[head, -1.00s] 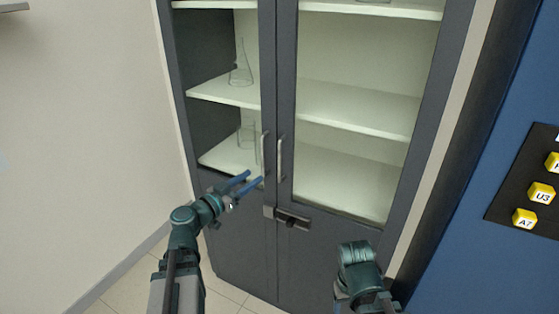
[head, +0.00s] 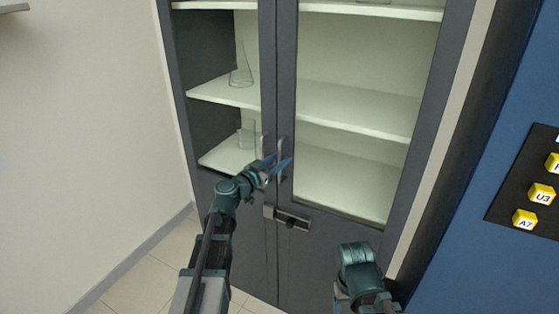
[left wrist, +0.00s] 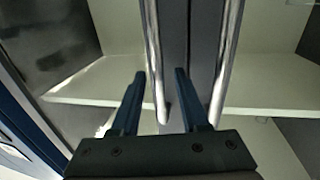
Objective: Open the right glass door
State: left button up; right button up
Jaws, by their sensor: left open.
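The right glass door (head: 360,110) is closed, with a dark frame and a vertical metal handle (head: 282,145) near the cabinet's middle. The left door's handle (head: 263,143) stands close beside it. My left gripper (head: 281,160) is open, its blue fingers at the lower part of the handles. I cannot tell whether the fingers touch either handle. My right gripper's fingers are not seen.
A latch (head: 290,217) sits below the handles on the lower doors. Glassware, including a flask (head: 241,76), stands on the left shelves. A blue panel with yellow buttons (head: 541,193) is at the right. Part of my right arm shows at the lower right. Open floor lies at the left.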

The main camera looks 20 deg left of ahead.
pick_arm(q)
jog(key=shift+w+d, duration=0.1)
jog(key=shift+w, duration=0.05)
grip_shut()
dwell(1.4)
